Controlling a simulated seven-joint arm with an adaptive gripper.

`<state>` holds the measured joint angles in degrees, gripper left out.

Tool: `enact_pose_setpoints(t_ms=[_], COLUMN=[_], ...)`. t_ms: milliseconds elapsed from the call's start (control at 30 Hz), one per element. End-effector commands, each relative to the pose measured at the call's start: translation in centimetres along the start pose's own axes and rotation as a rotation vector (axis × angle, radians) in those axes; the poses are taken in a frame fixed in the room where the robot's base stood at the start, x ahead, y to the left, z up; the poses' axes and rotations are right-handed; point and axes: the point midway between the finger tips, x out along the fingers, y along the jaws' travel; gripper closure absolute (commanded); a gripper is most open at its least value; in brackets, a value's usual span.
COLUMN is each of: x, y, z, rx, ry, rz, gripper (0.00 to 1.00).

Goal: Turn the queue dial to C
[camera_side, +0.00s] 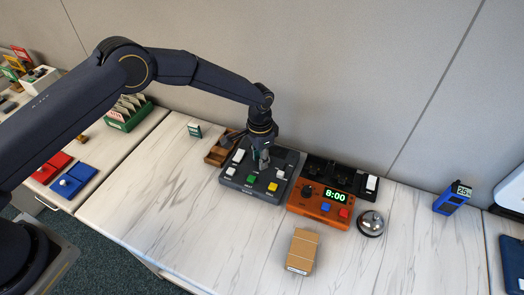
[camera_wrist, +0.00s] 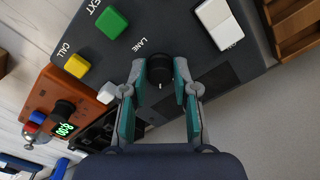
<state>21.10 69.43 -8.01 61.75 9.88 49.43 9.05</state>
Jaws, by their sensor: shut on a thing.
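The queue panel (camera_side: 235,183) is a dark grey box with a green button, yellow button and white switches. In the wrist view its face (camera_wrist: 185,45) shows the words NEXT, CALL and LANE. A round black dial (camera_wrist: 160,68) sits beside LANE, with a small pale mark on its near side. My gripper (camera_wrist: 160,78) has its teal-padded fingers closed on either side of the dial. In the side view my gripper (camera_side: 262,160) reaches down onto the panel and hides the dial. The letter C cannot be read in either view.
An orange timer box (camera_side: 318,208) reading 8:00 stands right of the panel, with a black unit (camera_side: 340,178) behind. A bell (camera_side: 371,223) and a cardboard box (camera_side: 302,251) are nearby. A wooden tray (camera_side: 217,155) lies left. The front table is mostly clear.

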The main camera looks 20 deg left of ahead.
Motion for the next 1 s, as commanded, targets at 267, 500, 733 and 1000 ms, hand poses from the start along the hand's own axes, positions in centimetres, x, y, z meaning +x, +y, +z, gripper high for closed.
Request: enact_pose_setpoints(t_ms=[267,500,733,1000], x=[0.0,0.0,-0.1,-3.6], y=[0.0,0.0,0.0,0.0], z=[0.0,0.0,0.0,-0.1], rx=[-0.002,-0.002,-0.002,-0.002], ry=[0.000,0.000,0.000,0.005], rz=[0.000,0.000,0.000,-0.001], gripper=[0.66,0.46,0.46,0.46])
